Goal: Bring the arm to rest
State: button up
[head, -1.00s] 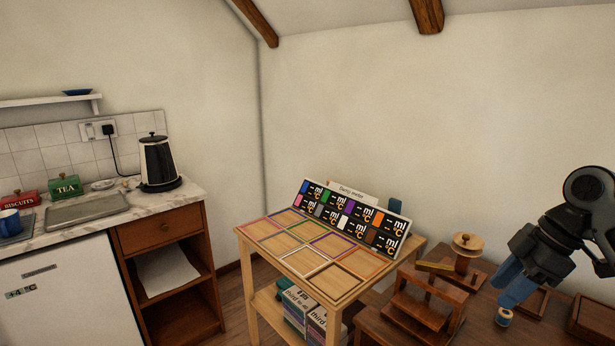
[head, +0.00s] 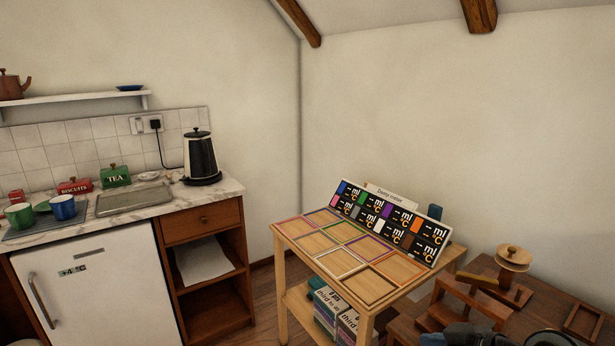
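My arm (head: 555,338) shows only as a dark strip along the bottom right edge of the head view, low in front of the dark wooden table. A small blue part (head: 434,340) shows at the bottom edge beside it. My gripper's fingertips cannot be made out, and I cannot see whether anything is between them.
A light wooden stand (head: 296,262) with coloured square frames and a tilted display panel (head: 390,222) stands mid-right. Wooden pieces (head: 465,300) sit on the dark table (head: 545,300). A counter with a kettle (head: 201,158) and white fridge (head: 95,290) is left. Floor shows between.

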jog(key=s+a+f+m+t+h, duration=0.1)
jog(key=s+a+f+m, duration=0.15)
jog(key=s, duration=0.45)
jog(key=s+a+f+m+t+h, duration=0.2)
jog(key=s+m, duration=0.1)
jog(key=s, duration=0.3)
jog(key=s+a+f+m+t+h, duration=0.1)
jog(key=s+a+f+m, duration=0.1)
jog(key=s, duration=0.5)
jog(key=s+d+r+t, duration=0.1)
jog(key=s+d+r, duration=0.1)
jog(key=s+r, duration=0.2)
jog(key=s+d+r+t+h, duration=0.1)
jog(key=s+r, duration=0.3)
jog(key=s, duration=0.6)
jog(key=s+d+r+h, duration=0.1)
jog(key=s+d+r, duration=0.3)
jog(key=s, duration=0.3)
jog(key=shift+s+r+t, duration=0.3)
jog(key=shift+s+t, duration=0.05)
jog(key=shift+t, duration=0.05)
